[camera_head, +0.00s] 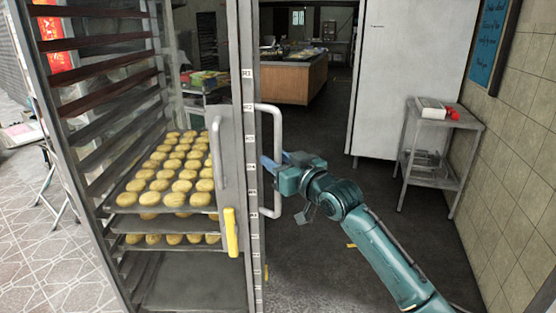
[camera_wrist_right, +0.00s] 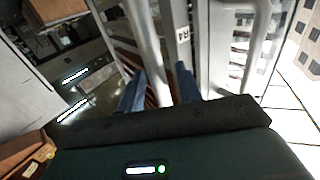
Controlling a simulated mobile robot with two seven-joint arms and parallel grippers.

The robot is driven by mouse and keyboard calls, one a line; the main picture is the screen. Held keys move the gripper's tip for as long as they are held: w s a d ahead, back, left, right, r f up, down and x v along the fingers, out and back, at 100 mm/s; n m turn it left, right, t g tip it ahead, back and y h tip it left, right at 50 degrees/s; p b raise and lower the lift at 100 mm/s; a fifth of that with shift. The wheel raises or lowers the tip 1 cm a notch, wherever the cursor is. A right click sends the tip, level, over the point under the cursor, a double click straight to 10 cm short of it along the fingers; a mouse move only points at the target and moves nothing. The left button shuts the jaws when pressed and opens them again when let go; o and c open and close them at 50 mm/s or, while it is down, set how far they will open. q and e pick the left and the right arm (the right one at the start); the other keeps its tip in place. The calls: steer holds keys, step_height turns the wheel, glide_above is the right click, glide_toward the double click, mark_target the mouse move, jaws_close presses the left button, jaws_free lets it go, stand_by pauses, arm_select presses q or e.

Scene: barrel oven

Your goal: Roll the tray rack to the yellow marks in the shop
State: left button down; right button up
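The tall metal tray rack (camera_head: 250,190) stands at the left of the head view, with round yellow buns on its lower trays and empty upper shelves. A vertical bar handle (camera_head: 274,120) is on its right side, and a yellow latch (camera_head: 231,232) is on its front. My right gripper (camera_head: 272,163) is at the handle. In the right wrist view the handle bar (camera_wrist_right: 145,35) runs between the two blue fingers (camera_wrist_right: 158,82), which stand apart with a gap showing. A small yellow mark (camera_head: 351,245) lies on the dark floor. My left gripper is not in view.
A small metal side table (camera_head: 440,125) with a white box and a red item stands at the right by the tiled wall. A white cabinet (camera_head: 405,75) is behind it. A wooden counter (camera_head: 293,82) is farther back. Dark floor between is clear.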

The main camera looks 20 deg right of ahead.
steer(key=shift+c, duration=0.5)
jaws_close()
